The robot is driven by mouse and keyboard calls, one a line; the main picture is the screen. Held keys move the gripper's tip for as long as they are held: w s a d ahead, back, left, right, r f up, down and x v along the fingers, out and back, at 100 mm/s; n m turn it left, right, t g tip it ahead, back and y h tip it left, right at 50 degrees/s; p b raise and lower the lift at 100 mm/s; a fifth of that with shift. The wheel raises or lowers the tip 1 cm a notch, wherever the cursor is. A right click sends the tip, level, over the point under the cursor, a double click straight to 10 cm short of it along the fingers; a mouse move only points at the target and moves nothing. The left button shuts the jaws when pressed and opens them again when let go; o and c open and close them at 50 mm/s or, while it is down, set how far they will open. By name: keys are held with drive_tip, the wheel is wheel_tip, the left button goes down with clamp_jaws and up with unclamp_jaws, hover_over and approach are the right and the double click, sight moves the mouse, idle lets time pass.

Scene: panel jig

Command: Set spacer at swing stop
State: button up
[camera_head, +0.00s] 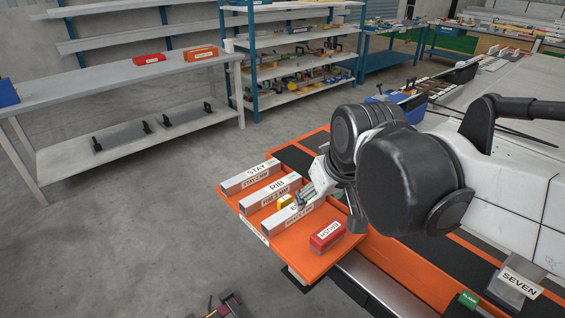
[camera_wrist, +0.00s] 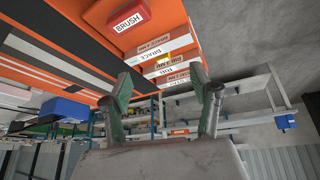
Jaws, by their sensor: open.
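Three grey bar-shaped holders stand in a row on an orange tray (camera_head: 291,262): STAY (camera_head: 250,177), RIB (camera_head: 266,192) and one that reads BRACE in the wrist view (camera_wrist: 155,49). Each has a label plate on its front. A small yellow block (camera_head: 284,202) sits between RIB and BRACE; it also shows in the wrist view (camera_wrist: 162,57). I cannot tell if it is the spacer. My gripper (camera_head: 306,194) is over the BRACE end, partly covering it. In the wrist view its fingers (camera_wrist: 160,88) are apart with nothing between them. No swing stop is identifiable.
A red BRUSH box (camera_head: 326,236) lies on the tray near my arm. A SEVEN block (camera_head: 517,283) and a green CLAMP tag (camera_head: 468,299) are at lower right. Shelves and a bench (camera_head: 120,81) stand behind; the floor to the left is clear.

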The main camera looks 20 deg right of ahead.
drive_tip(key=shift+m+t, duration=0.4)
drive_tip(key=shift+t, duration=0.2)
drive_tip(key=s, duration=0.2)
drive_tip(key=s+f, duration=0.1)
drive_tip(key=s, duration=0.2)
drive_tip(key=shift+s+f, duration=0.1)
drive_tip(key=shift+f, duration=0.05)
drive_tip(key=shift+o, duration=0.5)
drive_tip(key=shift+s+f, duration=0.25)
drive_tip(key=shift+s, duration=0.4)
